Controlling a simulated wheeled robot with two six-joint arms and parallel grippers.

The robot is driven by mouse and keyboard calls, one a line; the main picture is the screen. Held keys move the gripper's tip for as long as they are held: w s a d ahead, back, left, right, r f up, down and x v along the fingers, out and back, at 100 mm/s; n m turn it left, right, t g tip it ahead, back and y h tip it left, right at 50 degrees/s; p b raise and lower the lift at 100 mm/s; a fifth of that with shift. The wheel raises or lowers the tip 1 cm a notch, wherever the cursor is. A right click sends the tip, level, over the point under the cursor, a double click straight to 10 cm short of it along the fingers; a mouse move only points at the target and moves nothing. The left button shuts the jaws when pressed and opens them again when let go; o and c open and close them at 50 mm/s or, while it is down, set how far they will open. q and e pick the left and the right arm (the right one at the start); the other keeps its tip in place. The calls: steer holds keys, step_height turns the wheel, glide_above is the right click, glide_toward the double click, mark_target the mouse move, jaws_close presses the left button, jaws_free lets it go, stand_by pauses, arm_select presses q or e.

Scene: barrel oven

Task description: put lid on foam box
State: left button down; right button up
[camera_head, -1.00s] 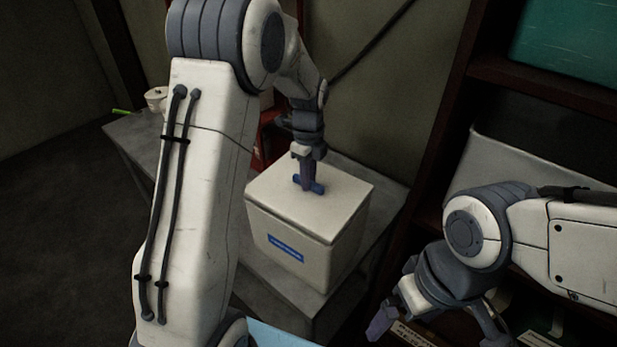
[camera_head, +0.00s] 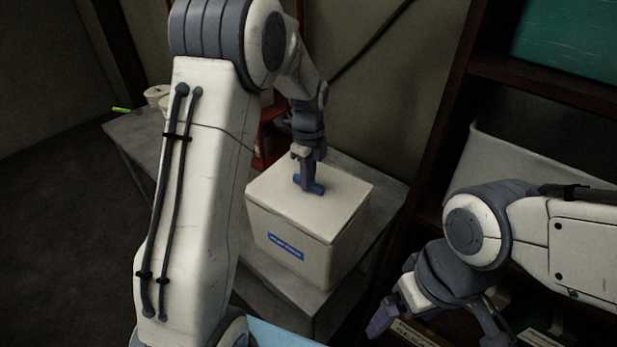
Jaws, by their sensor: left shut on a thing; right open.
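The white foam box (camera_head: 290,250) with a blue label on its front stands on the grey table. Its white lid (camera_head: 331,205) lies over the top of the box, nearly level; I cannot tell whether it is fully seated all round. My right gripper (camera_head: 432,326) is open and empty at the lower right, apart from the box.
The grey table (camera_head: 275,293) has a little free room around the box. A white cup (camera_head: 156,93) and a green item (camera_head: 121,110) are at its far left. A dark shelf (camera_head: 447,130) with a white bin (camera_head: 500,150) and a teal box (camera_head: 570,38) stands at the right.

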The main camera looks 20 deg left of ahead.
stand_by(0.7)
arm_select(q)
steer(key=shift+c, duration=1.3)
jaws_free()
steer(key=shift+r+p, duration=3.1)
steer(key=shift+r, duration=0.35)
jaws_close()
